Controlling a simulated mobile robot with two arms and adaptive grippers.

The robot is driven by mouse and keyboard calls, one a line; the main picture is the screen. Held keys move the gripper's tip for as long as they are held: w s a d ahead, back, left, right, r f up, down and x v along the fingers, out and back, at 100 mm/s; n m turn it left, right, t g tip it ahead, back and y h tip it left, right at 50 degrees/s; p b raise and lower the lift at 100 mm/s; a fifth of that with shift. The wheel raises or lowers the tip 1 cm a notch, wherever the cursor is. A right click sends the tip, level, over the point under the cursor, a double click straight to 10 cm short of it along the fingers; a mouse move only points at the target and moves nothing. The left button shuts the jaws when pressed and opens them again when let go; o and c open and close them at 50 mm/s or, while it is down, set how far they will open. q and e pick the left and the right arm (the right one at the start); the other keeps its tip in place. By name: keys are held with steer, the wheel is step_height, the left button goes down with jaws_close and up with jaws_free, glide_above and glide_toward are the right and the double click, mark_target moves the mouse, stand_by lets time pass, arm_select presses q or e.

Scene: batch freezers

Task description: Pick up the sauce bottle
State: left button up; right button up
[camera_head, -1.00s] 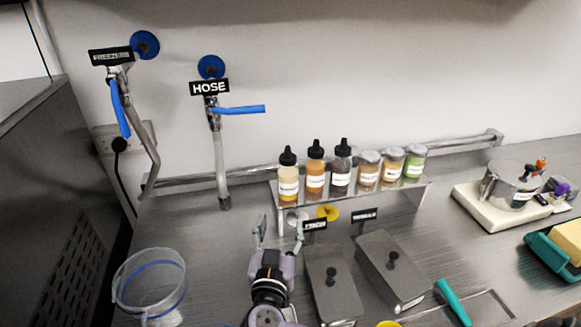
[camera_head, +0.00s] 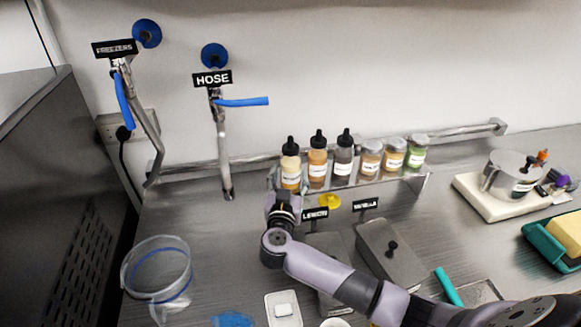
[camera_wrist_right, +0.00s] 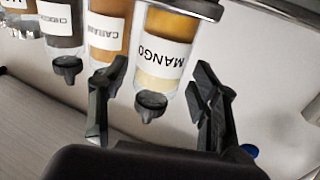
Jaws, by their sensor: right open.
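Three squeeze sauce bottles with black caps stand on the raised metal shelf: a pale yellow one labelled MANGO (camera_head: 290,168), an orange-brown one (camera_head: 317,160) and a dark brown one (camera_head: 343,161). My right gripper (camera_head: 289,181) is open at the mango bottle, the leftmost. In the wrist view, which shows the bottles upside down, the mango bottle (camera_wrist_right: 165,52) stands between the two spread fingers (camera_wrist_right: 154,82). I cannot tell whether either finger touches it. The caramel bottle (camera_wrist_right: 107,30) is close beside the left finger there. My left gripper is not in view.
Several lidded jars (camera_head: 393,154) continue the row to the right. My right arm passes over the lidded metal bins (camera_head: 390,262). A clear jug (camera_head: 158,272) stands at the left. The hose pipe (camera_head: 225,150) hangs left of the shelf.

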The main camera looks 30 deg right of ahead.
mark_target(289, 175)
steer(key=x, duration=0.4)
steer(key=shift+w+d+f+p, duration=0.1)
steer(key=shift+w+f+p, duration=0.2)
steer(key=shift+p, duration=0.1)
steer(key=shift+s+r, duration=0.1)
steer(key=shift+c, duration=0.7)
steer(key=c, duration=0.8)
